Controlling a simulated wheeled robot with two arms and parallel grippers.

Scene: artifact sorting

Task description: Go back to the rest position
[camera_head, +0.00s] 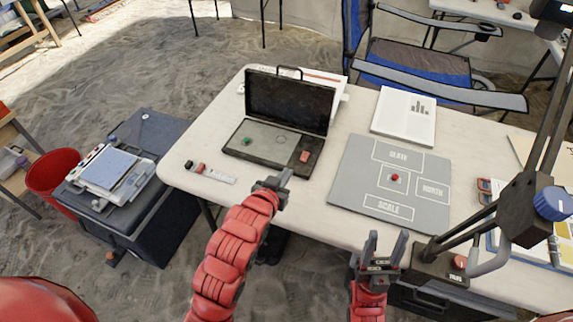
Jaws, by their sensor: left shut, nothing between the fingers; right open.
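My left gripper (279,183) is shut and empty. It is over the front edge of the white table (315,203), in front of an open dark case (287,106). My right gripper (386,243) is open and empty, fingers pointing up in the picture, near the table's front edge below a grey sorting mat (346,190). The mat has several labelled outlines, and a small red object (394,178) sits in its central square. The case holds a red block (305,156) and a small green piece (247,140).
A lamp arm with a blue knob (552,203) stands at the right, close to my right gripper. A paper with a chart (404,113) lies behind the mat. A dark box with a scale (107,172) and a red bin (52,173) stand left. A folding chair (418,62) is behind the table.

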